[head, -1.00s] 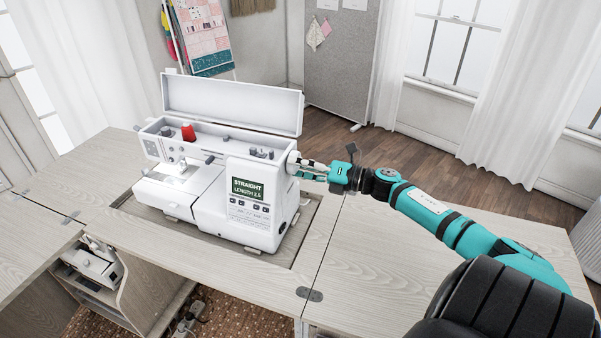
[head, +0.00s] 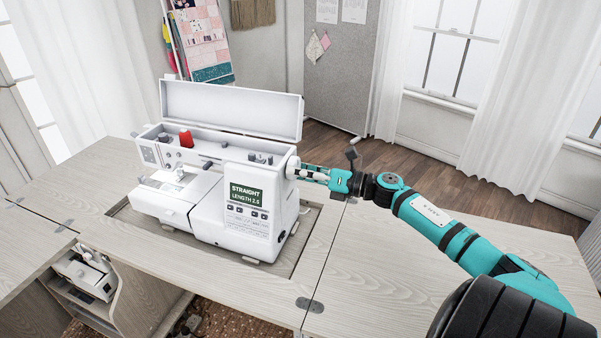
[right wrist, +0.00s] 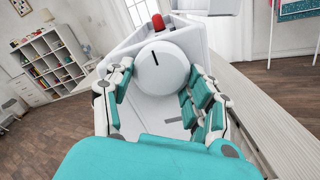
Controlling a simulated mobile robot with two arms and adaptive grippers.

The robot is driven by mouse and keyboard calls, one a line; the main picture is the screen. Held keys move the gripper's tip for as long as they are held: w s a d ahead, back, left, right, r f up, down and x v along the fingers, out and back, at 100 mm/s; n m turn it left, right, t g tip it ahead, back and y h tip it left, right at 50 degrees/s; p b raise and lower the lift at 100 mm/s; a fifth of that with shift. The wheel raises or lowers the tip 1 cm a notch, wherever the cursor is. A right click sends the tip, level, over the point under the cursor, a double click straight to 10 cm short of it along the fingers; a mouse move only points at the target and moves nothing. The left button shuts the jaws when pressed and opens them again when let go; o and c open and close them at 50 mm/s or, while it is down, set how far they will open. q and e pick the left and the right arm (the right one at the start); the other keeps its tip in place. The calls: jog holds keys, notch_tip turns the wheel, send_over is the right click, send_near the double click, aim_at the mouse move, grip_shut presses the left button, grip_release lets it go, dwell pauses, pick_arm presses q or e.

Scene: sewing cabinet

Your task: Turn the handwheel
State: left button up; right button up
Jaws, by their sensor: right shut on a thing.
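The white sewing machine (head: 205,205) stands in the recess of the cabinet top with its lid raised. Its screen (head: 246,195) reads STRAIGHT, LENGTH 2.5. The handwheel (head: 292,167) is on the machine's right end, partly hidden by my gripper. In the right wrist view the handwheel (right wrist: 161,68) is a round white knob with a short black mark left of its top centre. My right gripper (head: 304,172) is at the handwheel, and in the right wrist view its fingers (right wrist: 155,92) are on both sides of it, shut on it. My left gripper is not in view.
A red thread spool (head: 186,138) stands in the machine's open top. The cabinet top (head: 400,250) to the right is bare under my arm. A fabric rack (head: 203,40) and a grey pinboard (head: 335,85) stand behind. An open compartment (head: 95,275) is at lower left.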

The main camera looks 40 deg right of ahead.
jog(key=shift+a+f, duration=0.1)
jog(key=shift+f, duration=0.1)
jog(key=o, duration=1.2)
jog(key=shift+r, duration=0.1)
jog(key=shift+c, duration=0.2)
jog(key=v, duration=1.2)
